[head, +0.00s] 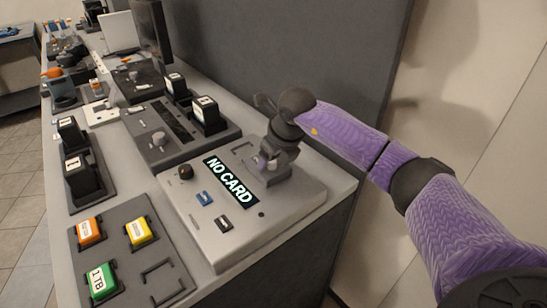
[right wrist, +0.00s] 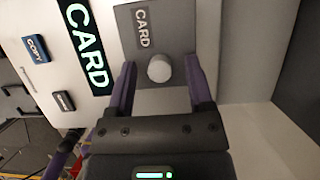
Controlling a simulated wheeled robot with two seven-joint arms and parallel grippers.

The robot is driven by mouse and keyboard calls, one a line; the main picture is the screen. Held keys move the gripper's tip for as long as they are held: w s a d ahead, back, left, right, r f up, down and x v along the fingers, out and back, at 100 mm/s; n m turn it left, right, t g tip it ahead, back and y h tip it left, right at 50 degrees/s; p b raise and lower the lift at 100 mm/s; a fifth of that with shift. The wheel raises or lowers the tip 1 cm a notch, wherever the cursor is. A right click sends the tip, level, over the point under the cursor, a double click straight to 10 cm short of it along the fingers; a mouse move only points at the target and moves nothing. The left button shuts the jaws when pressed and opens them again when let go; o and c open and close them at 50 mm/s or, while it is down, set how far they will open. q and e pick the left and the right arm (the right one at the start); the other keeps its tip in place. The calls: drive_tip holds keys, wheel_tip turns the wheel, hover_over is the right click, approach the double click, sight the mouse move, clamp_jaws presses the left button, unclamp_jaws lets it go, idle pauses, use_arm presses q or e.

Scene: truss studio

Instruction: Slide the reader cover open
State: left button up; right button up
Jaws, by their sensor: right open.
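The reader cover (right wrist: 183,28) is a grey plate with a CARD label and a pale round knob (right wrist: 158,68). It lies at the back right of the light panel (head: 228,240), beside the NO CARD display (head: 231,182). My right gripper (right wrist: 159,75) is open in the right wrist view, with one purple finger on each side of the knob. Gaps show between the knob and both fingers. In the head view the right gripper (head: 270,163) is over the cover and hides much of it. My left gripper is in neither view.
A blue COPY button (head: 204,198) and a black knob (head: 185,172) sit on the same panel. A tray (head: 150,270) with orange, yellow and green cartridges is at front left. A dark wall stands behind; other consoles continue farther back.

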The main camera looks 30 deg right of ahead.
drive_tip(key=p+v, duration=0.2)
drive_tip(key=v, duration=0.8)
drive_tip(key=shift+s+f, duration=0.1)
